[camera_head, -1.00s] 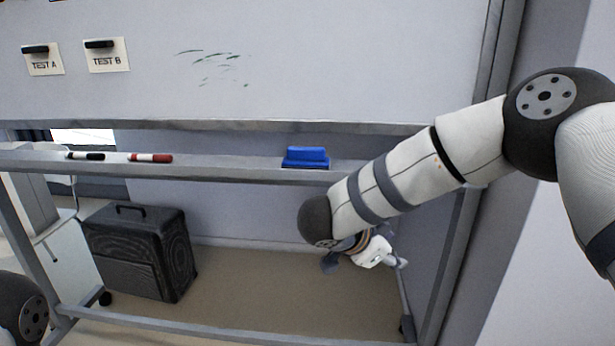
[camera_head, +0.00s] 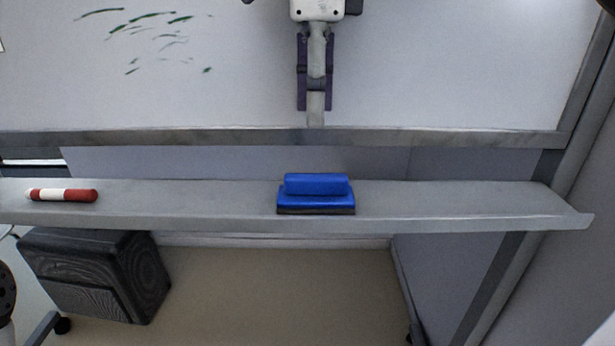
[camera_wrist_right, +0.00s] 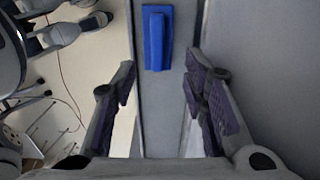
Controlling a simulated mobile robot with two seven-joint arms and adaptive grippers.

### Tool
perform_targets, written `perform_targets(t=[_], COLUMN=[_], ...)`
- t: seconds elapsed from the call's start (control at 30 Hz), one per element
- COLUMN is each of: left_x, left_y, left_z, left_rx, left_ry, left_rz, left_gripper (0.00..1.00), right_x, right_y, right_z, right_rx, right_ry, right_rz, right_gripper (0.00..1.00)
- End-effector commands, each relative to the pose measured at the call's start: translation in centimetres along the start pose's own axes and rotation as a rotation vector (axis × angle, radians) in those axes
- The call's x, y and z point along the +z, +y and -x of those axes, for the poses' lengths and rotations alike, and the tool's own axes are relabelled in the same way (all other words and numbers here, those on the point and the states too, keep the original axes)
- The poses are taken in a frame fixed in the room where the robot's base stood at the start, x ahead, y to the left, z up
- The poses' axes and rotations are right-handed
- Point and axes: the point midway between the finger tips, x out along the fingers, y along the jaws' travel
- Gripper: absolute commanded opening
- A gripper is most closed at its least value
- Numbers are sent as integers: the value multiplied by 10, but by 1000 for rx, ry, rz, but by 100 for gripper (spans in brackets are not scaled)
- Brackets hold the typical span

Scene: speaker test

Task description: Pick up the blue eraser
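The blue eraser (camera_head: 316,186) lies on the grey whiteboard tray (camera_head: 440,205), with a raised blue grip on top and a dark underside. My right gripper (camera_head: 316,100) points down above it, in front of the whiteboard, with a clear gap between fingertips and eraser. In the right wrist view the two fingers of my right gripper (camera_wrist_right: 161,70) stand wide apart with nothing between them. There the eraser (camera_wrist_right: 157,38) lies near the top, beyond the fingertips. My left gripper is out of view.
A red and white marker (camera_head: 62,195) lies on the tray at the left. The whiteboard (camera_head: 440,70) with green strokes rises behind. A black case (camera_head: 95,275) stands on the floor below. The tray right of the eraser is bare.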

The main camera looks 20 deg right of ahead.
Motion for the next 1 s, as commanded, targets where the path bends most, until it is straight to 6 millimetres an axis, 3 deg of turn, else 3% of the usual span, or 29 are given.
perform_targets(t=[0.1,0.5,0.6,0.8,1.0], left_x=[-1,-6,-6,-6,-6], left_y=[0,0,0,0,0], left_z=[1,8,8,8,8], left_rx=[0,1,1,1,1], left_ry=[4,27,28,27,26], left_rz=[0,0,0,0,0], left_gripper=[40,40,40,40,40], right_x=[-2,-2,-2,-2,-2], right_y=[0,4,4,3,3], right_z=[-29,-95,-106,-108,-108], right_rx=[5,3,2,2,2], right_ry=[4,4,2,1,2], right_rz=[0,-2,-2,-3,-3], right_gripper=[40,40,40,40,0])
